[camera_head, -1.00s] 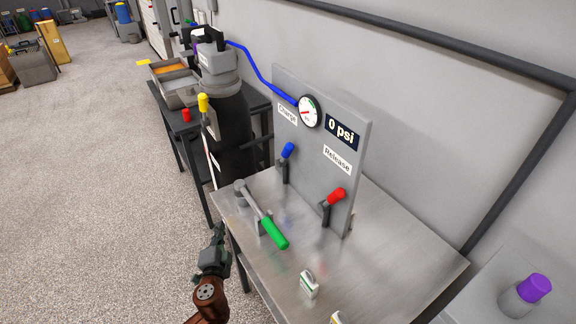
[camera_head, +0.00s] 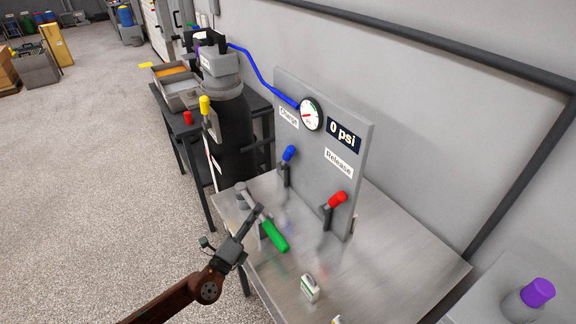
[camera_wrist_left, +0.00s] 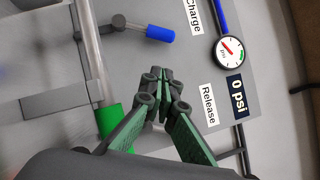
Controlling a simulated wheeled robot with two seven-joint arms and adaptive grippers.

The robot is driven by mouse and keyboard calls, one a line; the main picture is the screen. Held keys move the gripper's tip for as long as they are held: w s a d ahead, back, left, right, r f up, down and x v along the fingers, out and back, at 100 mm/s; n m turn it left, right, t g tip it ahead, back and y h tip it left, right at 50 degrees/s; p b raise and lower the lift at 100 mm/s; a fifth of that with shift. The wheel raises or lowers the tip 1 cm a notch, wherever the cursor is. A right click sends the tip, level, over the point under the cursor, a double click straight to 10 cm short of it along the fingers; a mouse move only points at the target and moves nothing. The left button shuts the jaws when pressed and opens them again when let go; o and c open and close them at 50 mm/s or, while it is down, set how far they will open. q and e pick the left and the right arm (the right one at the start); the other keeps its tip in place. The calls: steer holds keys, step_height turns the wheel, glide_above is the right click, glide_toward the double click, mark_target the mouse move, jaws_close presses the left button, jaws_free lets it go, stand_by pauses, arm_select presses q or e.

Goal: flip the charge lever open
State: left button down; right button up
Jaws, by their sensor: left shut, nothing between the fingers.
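The charge lever (camera_head: 288,155) has a blue handle and sits on the grey panel (camera_head: 318,150) below the "Charge" label. It also shows in the left wrist view (camera_wrist_left: 160,34), beyond and above the fingertips. The red release lever (camera_head: 336,201) is to its right on the panel. My left gripper (camera_head: 258,209) is shut and empty. It hangs over the near edge of the metal table, by the green-handled bar, apart from the blue lever. In the left wrist view its closed fingertips (camera_wrist_left: 165,75) point toward the panel. My right gripper is not in view.
A bar with a green handle (camera_head: 275,236) lies beside the gripper on the metal table (camera_head: 400,262). A gauge (camera_head: 311,114) and a "0 psi" display (camera_head: 343,135) are on the panel. A small white-and-green object (camera_head: 309,289) stands near the front. A black cylinder (camera_head: 235,135) stands left.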

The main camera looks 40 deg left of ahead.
arm_select(q)
steer(key=shift+w, duration=0.1)
steer(key=shift+w+a+r, duration=0.1)
steer(key=shift+w+r, duration=0.05)
steer(key=shift+w, duration=0.1)
steer(key=p, duration=0.6)
glide_toward(286, 158)
steer(key=w+d+r, duration=0.1)
steer(key=w+r, duration=0.1)
steer(key=w, duration=0.4)
steer(key=shift+w+r, duration=0.15)
steer(key=shift+w, duration=0.45)
